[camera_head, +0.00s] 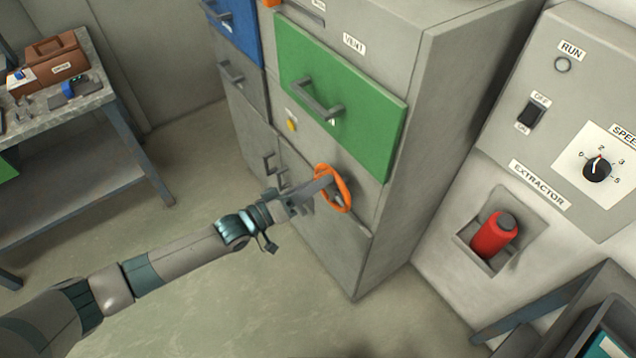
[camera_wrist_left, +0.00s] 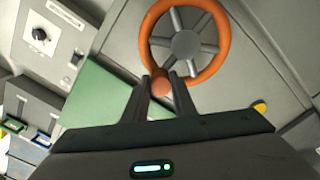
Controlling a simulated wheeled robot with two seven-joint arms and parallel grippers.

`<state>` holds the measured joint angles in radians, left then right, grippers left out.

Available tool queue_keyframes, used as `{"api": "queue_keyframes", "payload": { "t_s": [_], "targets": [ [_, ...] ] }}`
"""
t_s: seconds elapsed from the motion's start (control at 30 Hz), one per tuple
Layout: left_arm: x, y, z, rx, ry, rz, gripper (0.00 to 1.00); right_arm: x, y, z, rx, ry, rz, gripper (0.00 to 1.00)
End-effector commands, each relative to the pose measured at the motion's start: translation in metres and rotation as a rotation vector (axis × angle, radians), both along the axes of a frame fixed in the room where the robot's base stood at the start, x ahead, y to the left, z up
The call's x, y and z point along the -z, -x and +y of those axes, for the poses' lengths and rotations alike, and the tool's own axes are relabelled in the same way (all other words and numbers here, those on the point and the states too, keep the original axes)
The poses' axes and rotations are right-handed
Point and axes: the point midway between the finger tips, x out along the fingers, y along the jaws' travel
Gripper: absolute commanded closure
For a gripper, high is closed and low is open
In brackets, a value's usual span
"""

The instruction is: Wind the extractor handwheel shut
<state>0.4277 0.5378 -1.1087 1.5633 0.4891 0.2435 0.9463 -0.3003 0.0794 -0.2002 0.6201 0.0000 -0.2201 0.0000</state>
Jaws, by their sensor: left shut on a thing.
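The orange handwheel (camera_head: 343,191) is mounted on the grey cabinet front, below the green drawer. In the left wrist view the wheel (camera_wrist_left: 219,60) shows its orange rim, grey spokes and hub, with an orange knob (camera_wrist_left: 162,86) on the rim. My left gripper (camera_head: 318,189) reaches the wheel from the left. Its fingers (camera_wrist_left: 162,88) are shut on the knob. The head view does not show the grip clearly, since the fingers overlap the wheel. My right gripper is not in view.
The green drawer (camera_head: 340,97) with a bar handle sits just above the wheel. To the right, a grey panel marked EXTRACTOR has a speed dial (camera_head: 597,168), a switch (camera_head: 530,113) and a red cylinder (camera_head: 493,236) in a recess. A workbench (camera_head: 70,118) stands at left. Floor between is clear.

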Motion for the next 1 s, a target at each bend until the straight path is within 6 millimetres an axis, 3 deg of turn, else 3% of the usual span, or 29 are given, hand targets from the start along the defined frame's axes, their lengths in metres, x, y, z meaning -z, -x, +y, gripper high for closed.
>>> {"api": "queue_keyframes", "payload": {
  "t_s": [0.17,0.2,0.27,0.77,1.0],
  "targets": [
    [0.0,-0.001,0.001,-0.002,0.001,0.002,1.0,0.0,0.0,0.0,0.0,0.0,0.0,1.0],
    [0.0,-0.001,0.001,-0.003,0.0,0.002,0.71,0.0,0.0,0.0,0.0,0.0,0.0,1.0],
    [0.0,-0.001,0.001,-0.002,0.001,0.002,0.57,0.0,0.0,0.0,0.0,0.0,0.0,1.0],
    [0.001,0.001,0.002,-0.001,-0.001,0.0,0.57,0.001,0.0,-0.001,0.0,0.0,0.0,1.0],
    [0.003,0.011,0.016,-0.001,-0.001,0.001,0.57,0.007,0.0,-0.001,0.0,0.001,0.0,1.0]
  ]
}}
